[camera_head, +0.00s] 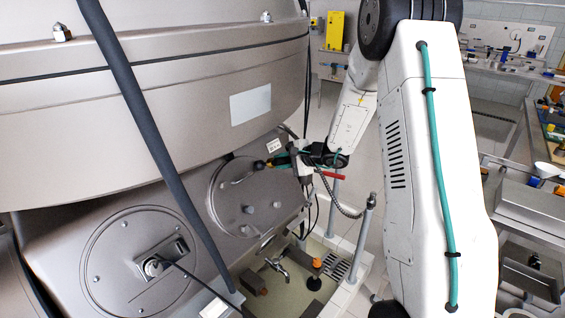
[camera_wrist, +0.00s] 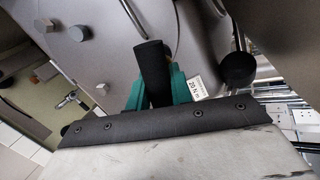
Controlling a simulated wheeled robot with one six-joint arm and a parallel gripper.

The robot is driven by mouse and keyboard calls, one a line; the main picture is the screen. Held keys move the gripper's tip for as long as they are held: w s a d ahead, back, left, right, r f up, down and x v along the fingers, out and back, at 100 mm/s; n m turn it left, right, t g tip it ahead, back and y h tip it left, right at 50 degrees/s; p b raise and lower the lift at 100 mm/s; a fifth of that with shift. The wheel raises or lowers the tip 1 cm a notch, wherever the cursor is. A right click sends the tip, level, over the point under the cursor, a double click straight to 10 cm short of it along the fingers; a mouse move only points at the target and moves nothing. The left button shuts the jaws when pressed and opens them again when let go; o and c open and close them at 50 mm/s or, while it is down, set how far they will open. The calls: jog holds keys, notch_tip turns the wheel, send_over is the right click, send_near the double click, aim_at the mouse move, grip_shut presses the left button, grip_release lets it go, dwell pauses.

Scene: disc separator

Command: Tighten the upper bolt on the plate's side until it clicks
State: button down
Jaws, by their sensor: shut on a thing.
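The round grey plate (camera_head: 228,207) is on the side of the large machine, with several bolt heads on its face. In the head view my gripper (camera_head: 279,160) is at the plate's upper right, shut on a wrench (camera_head: 244,178) whose shaft slants down-left across the upper plate. Whether its head sits on the upper bolt is too small to tell. In the wrist view the teal fingers (camera_wrist: 155,92) grip a black handle (camera_wrist: 152,62).
A white label (camera_wrist: 197,88) reading 20 N m is beside the fingers. A dark hose (camera_head: 150,125) slants across the machine front. A second round cover (camera_head: 115,270) is at lower left. A basin with a tap (camera_head: 277,266) lies below, and metal posts (camera_head: 364,232) stand at its right.

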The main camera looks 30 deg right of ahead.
jog(key=m, duration=0.6)
jog(key=shift+w+t, duration=0.1)
jog(key=shift+t, duration=0.3)
jog(key=v, duration=0.6)
jog(key=shift+a+r, duration=0.1)
jog(key=shift+r, duration=0.2)
jog(key=shift+a, duration=0.25)
dwell(0.4)
